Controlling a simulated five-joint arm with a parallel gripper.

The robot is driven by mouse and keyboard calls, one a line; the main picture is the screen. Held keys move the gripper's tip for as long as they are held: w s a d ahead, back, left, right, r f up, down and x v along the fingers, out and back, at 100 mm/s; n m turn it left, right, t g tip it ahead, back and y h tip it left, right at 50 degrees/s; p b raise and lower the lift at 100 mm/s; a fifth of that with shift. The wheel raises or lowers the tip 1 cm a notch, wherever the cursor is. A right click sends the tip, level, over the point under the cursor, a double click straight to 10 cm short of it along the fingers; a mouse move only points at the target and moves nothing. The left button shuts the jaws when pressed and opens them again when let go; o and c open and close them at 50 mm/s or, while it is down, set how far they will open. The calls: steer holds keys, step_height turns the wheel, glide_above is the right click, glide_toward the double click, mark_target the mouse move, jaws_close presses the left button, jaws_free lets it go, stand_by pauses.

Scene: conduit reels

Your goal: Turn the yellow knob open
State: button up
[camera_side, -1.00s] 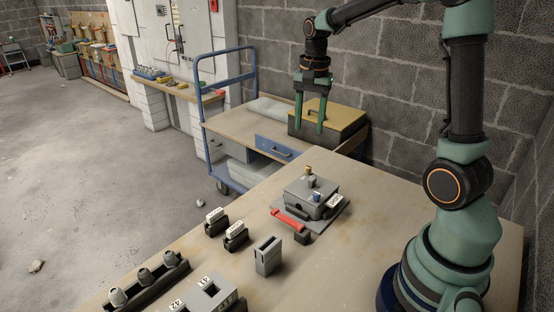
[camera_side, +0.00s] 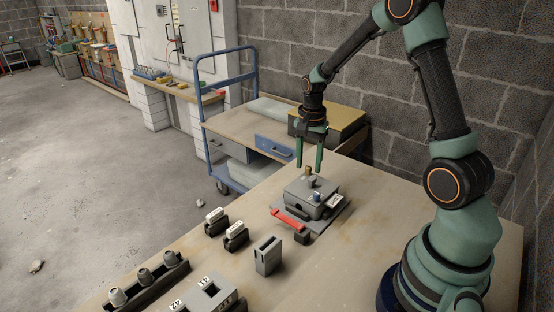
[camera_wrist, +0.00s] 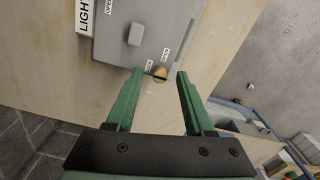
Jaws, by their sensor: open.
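The small yellow knob (camera_side: 308,172) stands on the back part of a grey box (camera_side: 311,195) on the table. In the wrist view the knob (camera_wrist: 160,74) is round with a dark slot across it, at the edge of the grey box face (camera_wrist: 150,35). My gripper (camera_side: 309,167) points down over the knob with its two green fingers apart. In the wrist view my gripper's tips (camera_wrist: 160,73) lie on either side of the knob, with a gap on both sides. I cannot tell whether the tips reach down to its height.
Labelled blocks (camera_side: 225,226), a grey holder (camera_side: 267,256) and a dark rack (camera_side: 150,284) stand nearer the camera. A blue cart (camera_side: 228,129) stands behind.

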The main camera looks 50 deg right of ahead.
steer(key=shift+f, duration=0.35)
jaws_close()
